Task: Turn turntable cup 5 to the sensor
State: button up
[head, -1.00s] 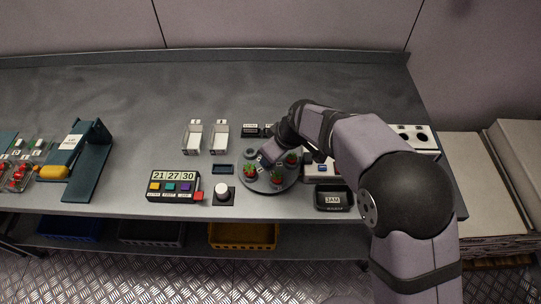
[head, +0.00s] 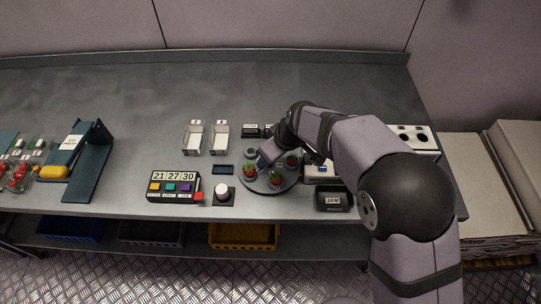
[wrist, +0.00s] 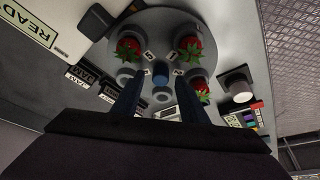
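The round grey turntable (head: 268,188) stands near the front of the bench, with red strawberries in some of its cups; it fills the upper middle of the wrist view (wrist: 160,20). The wrist view shows three strawberries and some empty grey cups (wrist: 126,75). A blue knob (wrist: 161,70) is at the turntable's centre. My gripper (wrist: 158,88) is over the turntable with its two blue fingers apart and nothing between them that I can see. In the head view my arm hides part of the turntable. I cannot single out the sensor.
Two white trays (head: 193,138) stand behind. The back of the bench is clear.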

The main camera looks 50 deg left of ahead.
jog(key=b+v, duration=0.2)
jog(key=v, duration=0.5)
jog(key=shift+r, duration=0.2)
dwell(0.4)
notch_tip(320, 180, up, 11)
jog(key=p, duration=0.8)
send_over(277, 172)
jog(key=shift+s+d, duration=0.1)
dwell(0.3)
dwell(0.5)
